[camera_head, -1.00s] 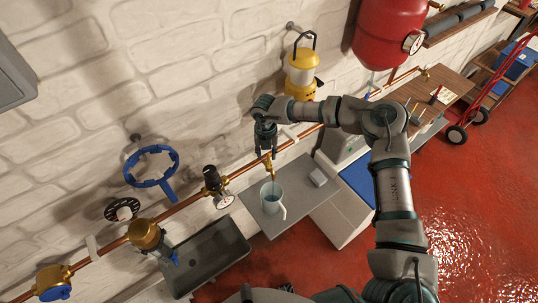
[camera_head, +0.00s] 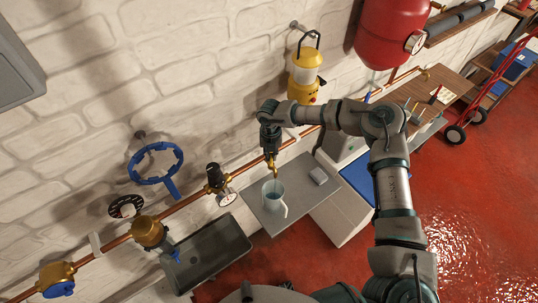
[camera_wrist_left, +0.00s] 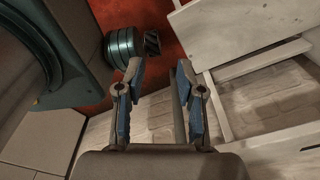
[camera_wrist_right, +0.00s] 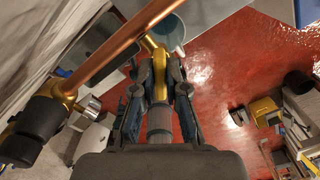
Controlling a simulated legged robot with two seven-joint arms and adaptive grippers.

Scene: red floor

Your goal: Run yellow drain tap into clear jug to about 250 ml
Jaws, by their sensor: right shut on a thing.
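The clear jug (camera_head: 273,197) stands upright on a grey shelf (camera_head: 300,192), with bluish content inside; its level cannot be read. The brass-yellow drain tap (camera_head: 271,163) hangs from the copper pipe just above the jug. My right gripper (camera_head: 269,148) is shut on the tap from above. In the right wrist view its fingers (camera_wrist_right: 159,85) flank the yellow tap body (camera_wrist_right: 157,62), and the jug's round mouth (camera_wrist_right: 168,32) shows beyond. Whether water runs is too small to tell. My left gripper (camera_wrist_left: 160,85) is open and empty in the left wrist view.
A dark sink (camera_head: 207,255) lies left of the jug. A yellow lantern (camera_head: 305,70) hangs above.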

